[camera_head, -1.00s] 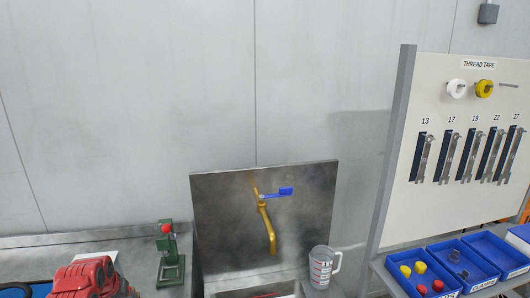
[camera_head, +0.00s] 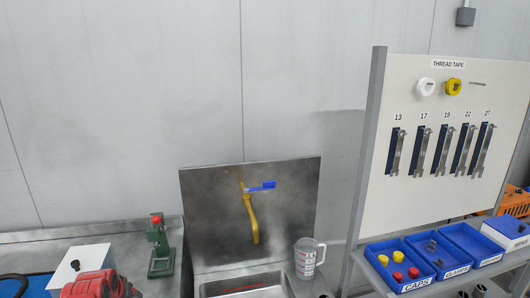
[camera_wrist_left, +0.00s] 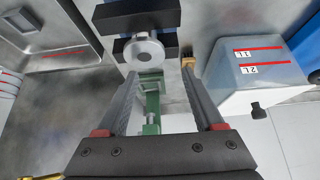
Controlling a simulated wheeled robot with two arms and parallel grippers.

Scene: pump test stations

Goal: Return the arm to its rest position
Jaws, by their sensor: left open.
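My left gripper (camera_wrist_left: 162,70) shows in the left wrist view, with its two dark fingers spread apart and nothing held between them. Beyond the fingers, a round silver knob (camera_wrist_left: 145,50) with dark blocks and green parts (camera_wrist_left: 152,95) shows in the gap. I cannot tell how far it is from the fingertips. The head view shows neither gripper clearly. A red shape at its bottom left edge is cut off, and I cannot tell what it is. My right gripper is not in view.
A green stand with a red ball (camera_head: 160,252) is left of the sink (camera_head: 245,287) and yellow tap (camera_head: 251,220). A clear jug (camera_head: 306,259) stands right of it. A white box (camera_head: 88,262) is at the left. Blue bins (camera_head: 400,287) sit below the wrench board (camera_head: 410,205).

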